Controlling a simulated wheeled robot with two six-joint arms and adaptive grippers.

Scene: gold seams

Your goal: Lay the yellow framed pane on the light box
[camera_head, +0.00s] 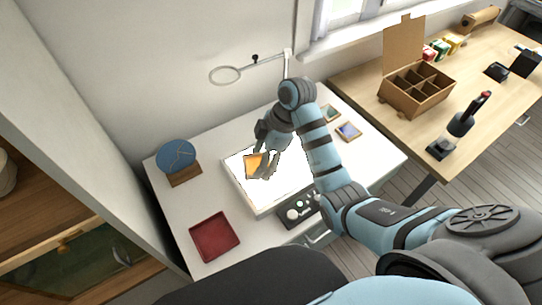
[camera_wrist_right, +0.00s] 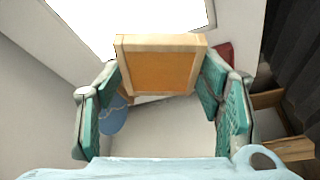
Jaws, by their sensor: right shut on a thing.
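The yellow framed pane (camera_head: 252,165), an orange-yellow square in a light wooden frame, is between the fingers of my right gripper (camera_head: 263,170). In the right wrist view the pane (camera_wrist_right: 160,70) sits between both teal-padded fingers of the gripper (camera_wrist_right: 162,82), its face towards the camera. The light box (camera_head: 260,206) is a glowing white panel on the white table. In the head view the pane overlaps the left part of its lit surface; whether it touches is unclear. The light box (camera_wrist_right: 130,15) also shows beyond the pane in the wrist view. My left gripper is not in view.
A control panel (camera_head: 298,211) adjoins the box's front. A red tray (camera_head: 215,237) is at front left, a blue disc (camera_head: 176,154) on a wooden stand at back left. Green (camera_head: 331,113) and blue (camera_head: 348,131) framed panes lie right. A ring magnifier (camera_head: 225,75) stands behind.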

